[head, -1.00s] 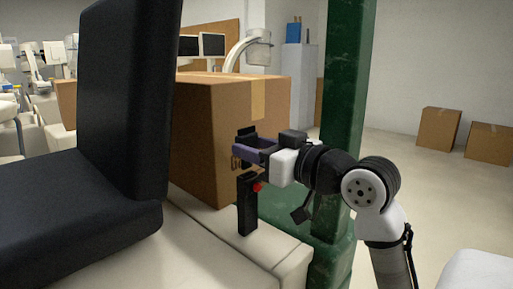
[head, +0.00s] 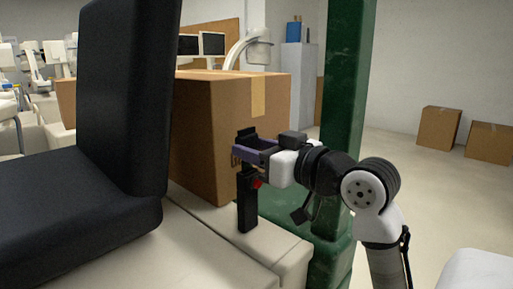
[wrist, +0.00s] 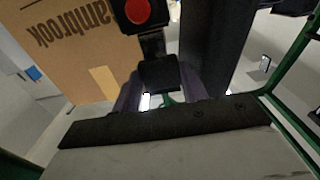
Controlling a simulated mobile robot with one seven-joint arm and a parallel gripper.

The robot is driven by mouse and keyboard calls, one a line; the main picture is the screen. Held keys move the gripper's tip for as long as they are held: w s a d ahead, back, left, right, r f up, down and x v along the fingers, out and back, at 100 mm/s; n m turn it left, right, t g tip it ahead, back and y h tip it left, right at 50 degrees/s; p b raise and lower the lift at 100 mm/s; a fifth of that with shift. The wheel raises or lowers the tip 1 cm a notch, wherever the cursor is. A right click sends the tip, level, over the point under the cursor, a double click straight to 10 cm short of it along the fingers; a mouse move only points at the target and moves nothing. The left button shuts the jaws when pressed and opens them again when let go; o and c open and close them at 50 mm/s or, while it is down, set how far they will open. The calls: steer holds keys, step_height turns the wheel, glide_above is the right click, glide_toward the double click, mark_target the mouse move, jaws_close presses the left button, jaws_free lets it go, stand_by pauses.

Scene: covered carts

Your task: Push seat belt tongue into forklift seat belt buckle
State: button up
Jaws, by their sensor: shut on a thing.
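The buckle (head: 247,206) is a tall black block with a red button, upright on the pale ledge beside the seat. Its red button end also shows at the top of the wrist view (wrist: 138,12). My gripper (head: 245,150), with purple fingers, is shut on the black grip of the seat belt tongue (wrist: 158,75), just above the buckle. The tongue's plate points down towards the buckle top. The plate is dark in the wrist view, and I cannot tell whether its tip is inside the slot.
The black seat (head: 120,100) stands at the left. A large cardboard box (head: 205,135) is close behind my gripper. A green post (head: 345,90) rises just behind my arm. Two smaller boxes (head: 438,128) lie far right on open floor.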

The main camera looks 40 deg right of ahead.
mark_target(256, 179)
steer(key=shift+f+b, duration=1.05)
steer(key=shift+f, duration=0.5)
steer(key=shift+r, duration=0.15)
steer(key=shift+r+p, duration=0.7)
steer(key=shift+r, duration=0.1)
steer(key=c, duration=0.4)
steer(key=shift+r+p, duration=0.5)
steer(key=shift+r, duration=0.15)
steer(key=shift+r, duration=0.15)
steer(key=shift+w, duration=0.1)
steer(key=shift+f+b, duration=1.05)
steer(key=shift+f, duration=0.65)
steer(key=o, duration=1.5)
steer(key=shift+r, duration=0.1)
